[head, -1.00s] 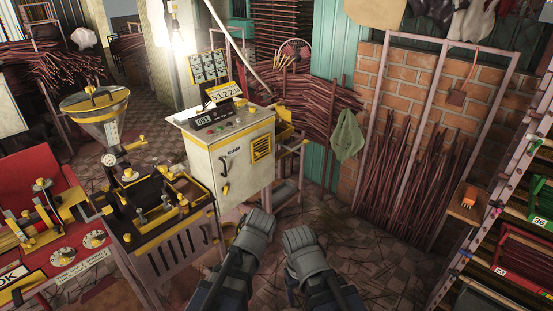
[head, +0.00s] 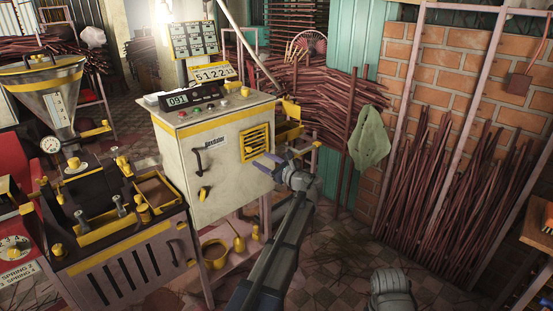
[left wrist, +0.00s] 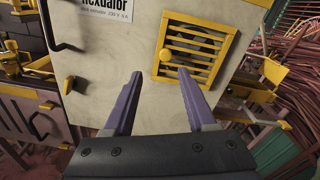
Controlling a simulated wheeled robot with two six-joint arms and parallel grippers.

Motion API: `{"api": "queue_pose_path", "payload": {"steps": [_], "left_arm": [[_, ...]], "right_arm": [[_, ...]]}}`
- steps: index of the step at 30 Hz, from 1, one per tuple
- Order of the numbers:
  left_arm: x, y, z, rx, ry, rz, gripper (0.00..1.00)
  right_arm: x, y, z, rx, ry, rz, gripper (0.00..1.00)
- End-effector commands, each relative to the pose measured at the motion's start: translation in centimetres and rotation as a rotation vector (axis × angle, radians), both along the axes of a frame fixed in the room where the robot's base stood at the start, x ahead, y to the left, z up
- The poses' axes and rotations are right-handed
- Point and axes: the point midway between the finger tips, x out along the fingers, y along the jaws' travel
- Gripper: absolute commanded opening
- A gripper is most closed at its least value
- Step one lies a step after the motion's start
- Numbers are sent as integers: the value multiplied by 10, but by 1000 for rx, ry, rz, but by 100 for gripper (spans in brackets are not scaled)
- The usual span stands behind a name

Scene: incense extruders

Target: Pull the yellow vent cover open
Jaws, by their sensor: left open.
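The yellow vent cover (head: 256,142) is a slatted square on the front of a cream control cabinet (head: 222,180). It lies flat against the panel, and in the left wrist view it (left wrist: 194,50) is up and right of centre. My left gripper (head: 268,164) is open and empty, with purple fingers pointing at the cabinet just below the vent.
A black handle (head: 199,160) and a yellow knob (head: 203,193) are left of the vent. A yellow-trimmed machine with a hopper (head: 45,100) stands left. Yellow boxes (head: 291,111) and bundled sticks (head: 340,110) are right of the cabinet.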

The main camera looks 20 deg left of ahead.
Motion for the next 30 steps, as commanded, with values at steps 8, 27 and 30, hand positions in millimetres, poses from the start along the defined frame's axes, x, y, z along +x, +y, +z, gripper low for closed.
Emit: {"api": "queue_pose_path", "payload": {"steps": [8, 27, 30], "left_arm": [[5, 8, 1, 34, 22, 0, 57], [33, 75, 1, 31, 21, -1, 57], [33, 76, 0, 30, 21, -2, 57]], "right_arm": [[0, 0, -4, 0, 0, 0, 74], [0, 0, -4, 0, 0, 0, 74], [0, 0, -4, 0, 0, 0, 74]]}}
